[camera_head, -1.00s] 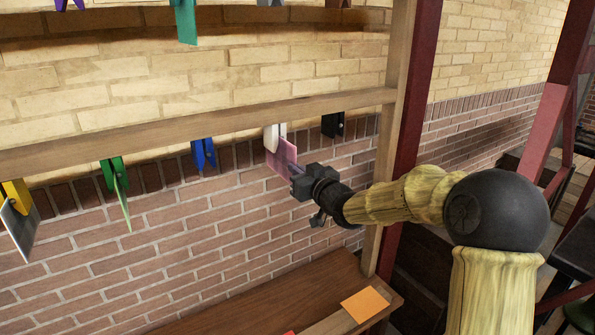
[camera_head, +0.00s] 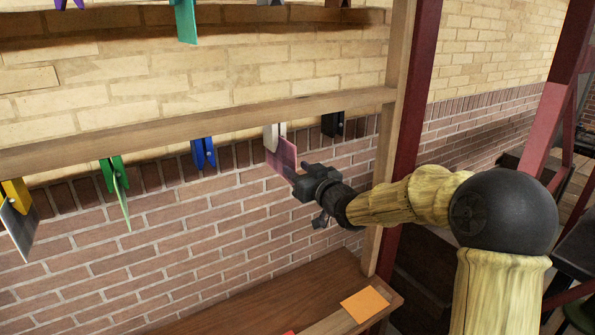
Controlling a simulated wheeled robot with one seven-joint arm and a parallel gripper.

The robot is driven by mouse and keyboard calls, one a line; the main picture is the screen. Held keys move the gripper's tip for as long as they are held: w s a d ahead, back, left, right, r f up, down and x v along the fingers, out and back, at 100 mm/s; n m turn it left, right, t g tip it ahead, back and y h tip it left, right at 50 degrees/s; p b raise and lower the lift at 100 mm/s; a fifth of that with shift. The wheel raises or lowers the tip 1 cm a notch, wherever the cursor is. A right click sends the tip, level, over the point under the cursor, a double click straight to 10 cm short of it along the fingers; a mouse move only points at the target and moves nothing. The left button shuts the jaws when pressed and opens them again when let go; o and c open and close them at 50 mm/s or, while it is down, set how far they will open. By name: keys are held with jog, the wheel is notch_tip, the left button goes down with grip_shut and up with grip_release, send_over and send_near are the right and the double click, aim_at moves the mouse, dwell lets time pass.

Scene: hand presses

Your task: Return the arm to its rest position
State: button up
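My gripper (camera_head: 296,178) is in the middle of the head view, at the end of my arm reaching in from the right. Its tip is at the lower edge of a pink card (camera_head: 281,157). The card hangs from a white clip (camera_head: 271,136) on the wooden rail (camera_head: 190,124). I cannot tell whether the fingers touch the card or how far apart they are.
On the same rail hang a black clip (camera_head: 333,124), a blue clip (camera_head: 203,153), a green clip with a card (camera_head: 117,186) and a yellow clip with a card (camera_head: 18,208). A wooden post (camera_head: 392,130) stands close behind my arm. An orange card (camera_head: 365,304) lies on the bench below.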

jog(key=v, duration=0.6)
dwell(0.8)
jog(key=shift+f+b, duration=0.1)
jog(key=shift+b, duration=0.2)
jog(key=s+d+f+m+g+h+b, duration=0.35)
jog(key=s+d+f+h, duration=0.35)
jog(key=f, duration=0.5)
jog(key=s+d+f+m+g+h+b, duration=0.25)
jog(key=s+d+f+g, duration=0.25)
jog(key=s+f, duration=0.6)
jog(key=s+d+f+g+b, duration=0.2)
jog(key=s+f+g, duration=0.2)
jog(key=s, duration=0.6)
notch_tip(320, 180, down, 3)
jog(key=shift+s+d+r+m, duration=0.1)
jog(key=shift+s+d+m, duration=0.1)
jog(key=shift+m, duration=0.2)
jog(key=shift+w+h, duration=0.1)
jog(key=shift+h, duration=0.15)
